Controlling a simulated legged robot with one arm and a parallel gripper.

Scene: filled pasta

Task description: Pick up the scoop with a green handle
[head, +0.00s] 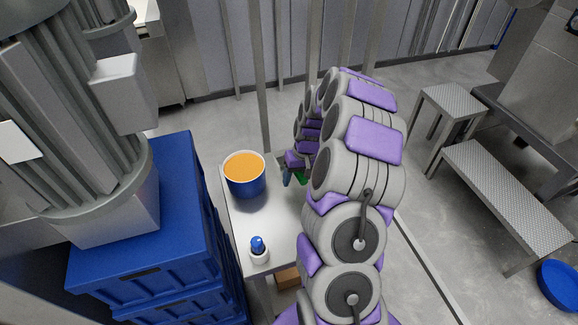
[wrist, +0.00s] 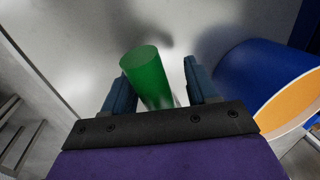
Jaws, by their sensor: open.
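The scoop's green handle (wrist: 146,76) stands up between the two blue fingers of my gripper (wrist: 158,80) in the wrist view. The fingers are apart, one on each side of it, and I see no clear grip on it. The rest of the scoop is hidden by the gripper body. In the head view only a bit of green (head: 301,177) shows at my gripper (head: 292,178), over the far right part of the white table (head: 245,222). My arm covers much of that side.
A blue bucket with orange contents (head: 247,188) stands left of my gripper in the head view; it also shows close on the right in the wrist view (wrist: 250,75). A small white pot with a blue item (head: 259,256) stands at the near end. Stacked blue crates (head: 150,250) flank the table's left.

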